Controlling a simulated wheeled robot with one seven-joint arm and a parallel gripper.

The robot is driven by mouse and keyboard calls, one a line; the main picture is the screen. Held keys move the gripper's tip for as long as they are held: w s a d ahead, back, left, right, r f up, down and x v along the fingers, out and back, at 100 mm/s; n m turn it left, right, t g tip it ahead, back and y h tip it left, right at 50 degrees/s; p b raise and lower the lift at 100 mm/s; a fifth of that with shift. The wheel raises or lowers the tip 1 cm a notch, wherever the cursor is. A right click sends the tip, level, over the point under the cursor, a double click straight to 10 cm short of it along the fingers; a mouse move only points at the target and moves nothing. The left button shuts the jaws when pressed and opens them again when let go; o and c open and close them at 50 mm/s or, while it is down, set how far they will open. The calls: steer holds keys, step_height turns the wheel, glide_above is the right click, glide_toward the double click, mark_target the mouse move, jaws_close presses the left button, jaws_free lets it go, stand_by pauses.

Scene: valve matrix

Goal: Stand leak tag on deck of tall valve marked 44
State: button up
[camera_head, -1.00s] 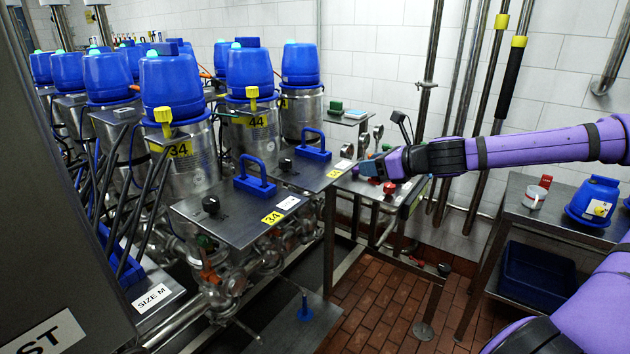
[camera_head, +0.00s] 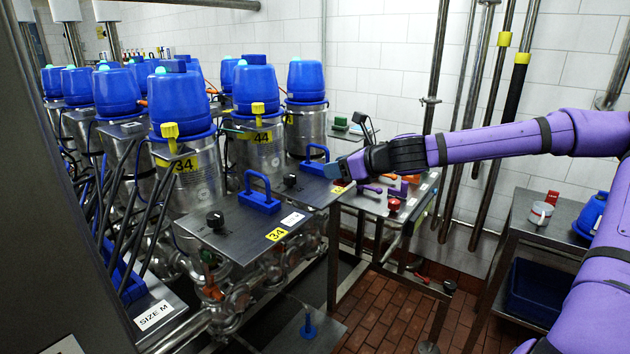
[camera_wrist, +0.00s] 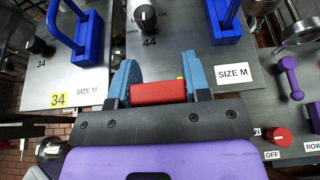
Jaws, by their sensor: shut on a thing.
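My gripper (camera_wrist: 158,90) is shut on a red block-like piece, probably the leak tag (camera_wrist: 158,93), held between its blue fingers. In the head view my gripper (camera_head: 344,169) is at the right edge of the deck marked 44 (camera_head: 318,192); the held piece is too small to make out there. The steel valve marked 44 (camera_head: 258,148) has a blue cap and stands behind this deck. In the wrist view the deck (camera_wrist: 188,58) lies beneath the fingers, with the number 44, a black knob (camera_wrist: 145,16) and a SIZE M label (camera_wrist: 233,74). Contact with the deck cannot be told.
A blue handle (camera_head: 316,158) stands on deck 44. Deck 34 (camera_head: 235,228) is nearer, with its own knob and blue handle (camera_head: 260,193). A side panel (camera_head: 378,203) with coloured knobs is at right. Deck 44 has bare metal around its knob.

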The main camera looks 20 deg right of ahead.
steer(key=w+a, duration=0.2)
steer(key=a, duration=0.1)
steer(key=w+a, duration=0.1)
steer(key=shift+w+a+f, duration=0.15)
steer(key=shift+a+f, duration=0.15)
steer(key=shift+a, duration=0.1)
steer(key=shift+f, duration=1.75)
steer(key=o, duration=0.9)
steer(key=v, duration=1.2)
steer(key=shift+f, duration=0.1)
